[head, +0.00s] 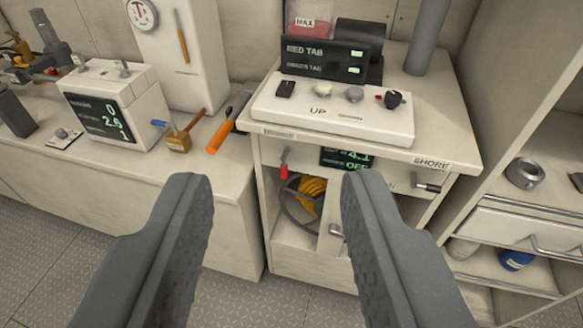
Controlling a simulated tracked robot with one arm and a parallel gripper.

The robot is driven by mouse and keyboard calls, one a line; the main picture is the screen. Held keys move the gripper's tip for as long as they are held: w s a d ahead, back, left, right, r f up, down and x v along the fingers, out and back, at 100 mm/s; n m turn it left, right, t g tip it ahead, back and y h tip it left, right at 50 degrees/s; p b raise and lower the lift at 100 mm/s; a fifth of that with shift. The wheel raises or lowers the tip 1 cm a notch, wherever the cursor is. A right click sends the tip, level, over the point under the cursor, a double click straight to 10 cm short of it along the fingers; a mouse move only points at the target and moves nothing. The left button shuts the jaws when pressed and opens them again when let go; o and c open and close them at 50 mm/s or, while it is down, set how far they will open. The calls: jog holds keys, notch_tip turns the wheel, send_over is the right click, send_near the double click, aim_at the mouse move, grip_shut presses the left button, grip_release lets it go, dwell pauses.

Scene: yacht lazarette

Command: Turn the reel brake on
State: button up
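My gripper (274,183) is open and empty, its two dark grey fingers wide apart in the foreground. Beyond it stands a cream cabinet (458,126). On its front are a small red-handled lever (284,168), a dark display (345,158) reading "4.1" and "OFF", and a crank-like handle (428,187) at the right. On top, a white control panel (330,118) carries a black knob (393,99) between red and green marks. No readable label names the reel brake. The gripper touches none of these.
A white box with a display (115,103), an orange-handled tool (219,135) and a small brass-coloured item (179,140) sit on the left bench. Shelves (520,250) stand at the right.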

jog(key=w+a+f+m+t+y+p, duration=0.1)
jog(key=w+a+f+p, duration=0.2)
jog(key=w, duration=0.5)
jog(key=w+a+f+t+y, duration=0.1)
jog(key=w+a+f, duration=0.3)
jog(key=w, duration=0.5)
jog(key=w+a+f+m+t+y+p, duration=0.1)
jog(key=w+a+f+p, duration=0.2)
jog(key=w, duration=0.5)
jog(key=m+g+h+p, duration=0.3)
jog(key=m+h, duration=0.1)
jog(key=h, duration=0.8)
send_near(282, 171)
jog(key=shift+y, duration=0.3)
jog(key=b+x, duration=0.3)
jog(key=x, duration=0.5)
jog(key=shift+w+d+b, duration=0.25)
jog(key=shift+w+b, duration=0.05)
